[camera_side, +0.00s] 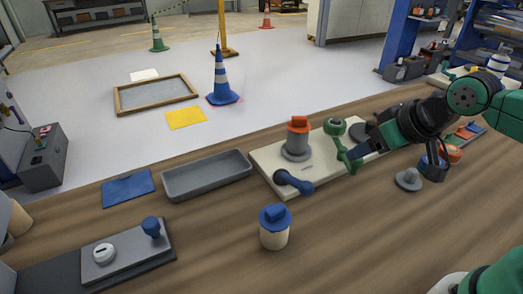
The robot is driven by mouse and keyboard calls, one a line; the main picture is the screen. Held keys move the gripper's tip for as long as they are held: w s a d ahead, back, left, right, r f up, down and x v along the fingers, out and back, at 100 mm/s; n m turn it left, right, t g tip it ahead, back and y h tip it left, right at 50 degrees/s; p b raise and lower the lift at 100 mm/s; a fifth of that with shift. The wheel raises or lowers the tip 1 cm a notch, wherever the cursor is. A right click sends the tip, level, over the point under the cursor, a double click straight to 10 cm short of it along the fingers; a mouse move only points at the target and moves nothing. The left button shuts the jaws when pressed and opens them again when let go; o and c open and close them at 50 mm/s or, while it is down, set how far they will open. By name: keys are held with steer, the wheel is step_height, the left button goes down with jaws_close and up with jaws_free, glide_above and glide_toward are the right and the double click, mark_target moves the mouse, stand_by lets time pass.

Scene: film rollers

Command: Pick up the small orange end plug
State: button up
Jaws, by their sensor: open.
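An orange cap-like plug (299,122) sits on top of a grey flanged post (296,146) on the cream board (268,160). Another orange piece (454,154) lies at the right, partly behind my arm; I cannot tell which is the small end plug. My gripper (358,154) reaches in from the right, low over the right part of the board. The gripper is apart from both orange pieces.
A blue-capped cream jar (274,231) stands at the front. A blue part (293,182) lies at the board's front edge. A grey tray (206,176), blue mat (128,188) and grey plate with a blue knob (126,254) are left. A grey disc (408,180) lies right.

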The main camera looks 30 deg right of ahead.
step_height(320, 180, up, 3)
steer(key=m+g+y, duration=0.1)
steer(key=m+g, duration=0.5)
steer(key=m, duration=1.6)
glide_above(300, 117)
steer(key=s, duration=0.2)
steer(key=shift+w+d, duration=0.25)
steer(key=shift+d, duration=0.15)
steer(key=shift+w+f+m+y, duration=0.3)
steer(key=shift+w+f+m, duration=0.15)
steer(key=shift+m, duration=0.45)
steer(key=shift+w+f, duration=0.1)
steer(key=shift+f, duration=0.15)
steer(key=shift+w+a+f, duration=0.1)
steer(key=shift+a+f, duration=0.1)
steer(key=shift+f, duration=1.05)
steer(key=shift+w+a+f, duration=0.1)
steer(key=shift+a+f, duration=0.05)
steer(key=shift+f, duration=1.1)
